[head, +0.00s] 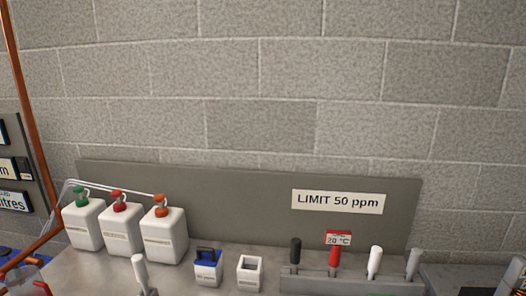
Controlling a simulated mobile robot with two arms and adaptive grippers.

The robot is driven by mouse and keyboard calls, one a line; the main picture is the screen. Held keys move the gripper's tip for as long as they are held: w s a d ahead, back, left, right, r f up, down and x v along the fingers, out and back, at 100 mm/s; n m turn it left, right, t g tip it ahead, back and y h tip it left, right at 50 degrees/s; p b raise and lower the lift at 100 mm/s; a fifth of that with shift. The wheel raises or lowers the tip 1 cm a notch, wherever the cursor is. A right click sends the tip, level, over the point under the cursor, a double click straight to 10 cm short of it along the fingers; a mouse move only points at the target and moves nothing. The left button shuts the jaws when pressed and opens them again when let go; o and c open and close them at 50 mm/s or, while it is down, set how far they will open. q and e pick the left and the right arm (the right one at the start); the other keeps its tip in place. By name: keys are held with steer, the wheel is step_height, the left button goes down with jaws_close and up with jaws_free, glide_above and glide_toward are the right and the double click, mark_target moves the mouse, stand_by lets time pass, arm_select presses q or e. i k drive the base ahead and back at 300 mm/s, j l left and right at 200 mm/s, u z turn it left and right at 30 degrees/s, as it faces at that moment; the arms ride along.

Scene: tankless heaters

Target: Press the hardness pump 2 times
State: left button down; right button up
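Three white pump bottles stand in a row on the grey counter at the left, against the backboard. Each bottle has a small front label, too small to read, so I cannot tell which is the hardness pump. Thin pale tubes run behind the pump heads. Neither of my grippers shows in the head view.
A blue-topped white container (208,269) and an open white cup (250,271) stand right of the bottles. A grey rack (345,284) holds several upright handles. A white handle (140,268) rises in front. A copper pipe (27,120) runs down the left wall. A sign (337,202) reads "LIMIT 50 ppm".

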mark_target(158, 198)
steer(key=i+j+u, duration=0.1)
steer(key=j, duration=0.35)
steer(key=i+j+u, duration=0.15)
steer(key=j, duration=0.3)
steer(key=i+j+u, duration=0.1)
steer(key=j, duration=0.35)
steer(key=i+j+u, duration=0.15)
steer(key=j, duration=0.25)
